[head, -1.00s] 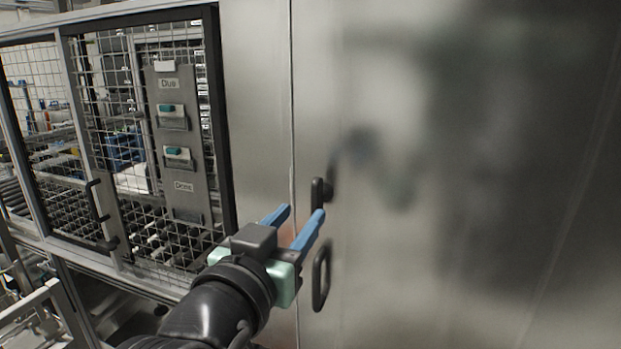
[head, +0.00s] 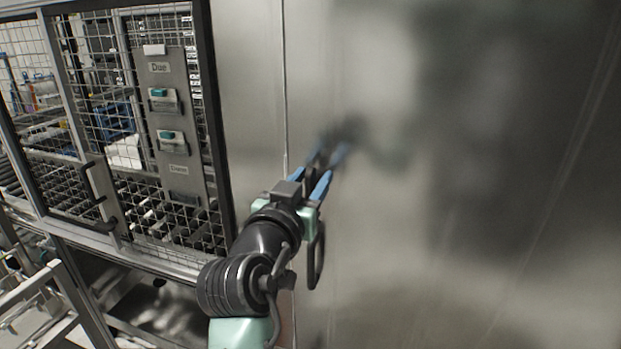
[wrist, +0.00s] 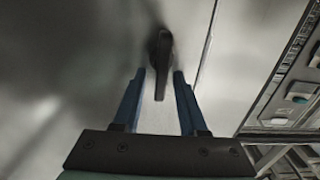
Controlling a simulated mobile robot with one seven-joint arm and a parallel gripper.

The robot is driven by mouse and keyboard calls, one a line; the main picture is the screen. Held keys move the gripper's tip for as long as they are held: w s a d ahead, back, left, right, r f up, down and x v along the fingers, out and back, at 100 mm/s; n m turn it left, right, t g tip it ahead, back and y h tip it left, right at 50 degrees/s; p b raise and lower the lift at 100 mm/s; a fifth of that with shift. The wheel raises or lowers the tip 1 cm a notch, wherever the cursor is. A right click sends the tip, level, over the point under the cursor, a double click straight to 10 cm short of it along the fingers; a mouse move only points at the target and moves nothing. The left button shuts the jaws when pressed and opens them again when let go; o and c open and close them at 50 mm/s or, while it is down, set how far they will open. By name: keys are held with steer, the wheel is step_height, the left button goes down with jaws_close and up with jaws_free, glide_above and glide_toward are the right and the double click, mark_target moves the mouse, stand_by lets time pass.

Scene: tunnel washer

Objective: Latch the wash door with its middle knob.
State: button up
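The wash door (head: 400,240) is a large, plain steel panel; a thin seam runs down its left side. In the wrist view the middle knob (wrist: 163,48), a black lever handle, stands out from the steel with its narrow end toward the bottom of the picture. My gripper (head: 317,172) is close to the door in the head view and hides the knob there. In the wrist view my gripper (wrist: 159,76) is open, with one blue finger on either side of the knob's narrow end. Gaps show on both sides, so it is not clamped.
A black loop handle (head: 317,256) sits on the door just below my gripper. To the left stands a mesh guard (head: 85,120) with a grey "Due" card panel (head: 171,110) and a black handle (head: 95,185). The door to the right is bare and reflective.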

jaws_close()
steer(key=shift+f+m+b, duration=0.15)
steer(key=shift+m+b, duration=0.15)
steer(key=shift+b, duration=0.3)
steer(key=m+b, duration=0.1)
steer(key=b, duration=0.2)
steer(key=shift+s+d+f+m, duration=0.1)
steer(key=shift+d+f+m, duration=0.05)
steer(key=shift+m, duration=0.25)
steer(key=m+b, duration=0.5)
steer(key=d+f+m+b, duration=0.1)
steer(key=m+b, duration=0.9)
steer(key=shift+s+d+f+b, duration=0.15)
steer(key=shift+s+d+b, duration=0.05)
steer(key=shift+b, duration=0.1)
steer(key=shift+m, duration=0.4)
